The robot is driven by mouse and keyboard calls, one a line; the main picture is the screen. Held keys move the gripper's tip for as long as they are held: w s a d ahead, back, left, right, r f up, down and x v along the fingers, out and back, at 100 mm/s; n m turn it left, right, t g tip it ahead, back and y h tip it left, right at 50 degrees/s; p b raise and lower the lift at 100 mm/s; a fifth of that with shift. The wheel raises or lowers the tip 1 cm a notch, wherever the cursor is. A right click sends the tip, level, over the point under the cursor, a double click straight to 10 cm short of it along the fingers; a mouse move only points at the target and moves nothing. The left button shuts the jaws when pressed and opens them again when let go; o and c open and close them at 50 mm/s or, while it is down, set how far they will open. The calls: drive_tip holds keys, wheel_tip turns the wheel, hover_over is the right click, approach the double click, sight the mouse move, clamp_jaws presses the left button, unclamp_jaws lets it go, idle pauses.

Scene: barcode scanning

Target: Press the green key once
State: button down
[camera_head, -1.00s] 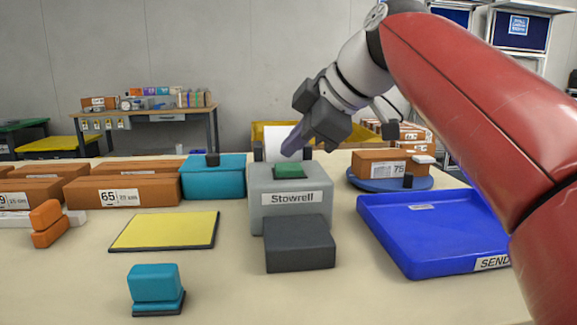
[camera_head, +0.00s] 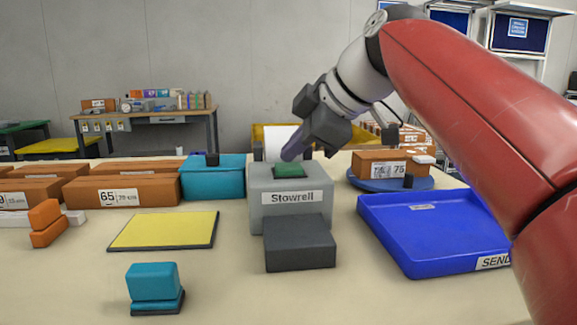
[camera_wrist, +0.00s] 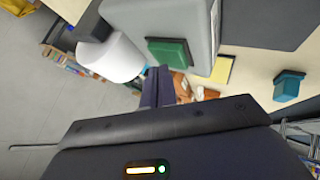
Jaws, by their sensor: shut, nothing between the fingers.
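The green key (camera_head: 290,171) sits on top of the grey machine labelled Stowrell (camera_head: 262,198), at the middle of the table. My gripper (camera_head: 290,155) is shut and empty, its tips pointing down at the back edge of the key. In the head view the tips meet the key's outline, but I cannot tell whether they touch it. In the wrist view the green key (camera_wrist: 169,52) shows on the grey machine (camera_wrist: 150,18), and the shut fingers of my gripper (camera_wrist: 157,72) end just beside it.
A dark grey block (camera_head: 300,245) stands in front of the machine. A blue tray (camera_head: 430,235) lies to the right, a teal box (camera_head: 213,180) to the left. A yellow pad (camera_head: 163,231) and a teal stamp-like block (camera_head: 153,283) lie front left. A white paper roll (camera_wrist: 110,57) stands behind.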

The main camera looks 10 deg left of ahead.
sight(295, 167)
drive_tip(key=shift+f+b, duration=0.5)
drive_tip(key=shift+f, duration=0.2)
idle(0.3)
drive_tip(key=shift+r, duration=0.2)
drive_tip(key=shift+r+p, duration=0.9)
drive_tip(key=shift+p, duration=0.15)
wheel_tip(295, 167, up, 3)
drive_tip(key=p, duration=0.2)
drive_tip(key=shift+f+p, duration=0.15)
drive_tip(key=shift+p, duration=0.15)
drive_tip(key=shift+r+p, duration=0.65)
drive_tip(key=shift+r, duration=0.55)
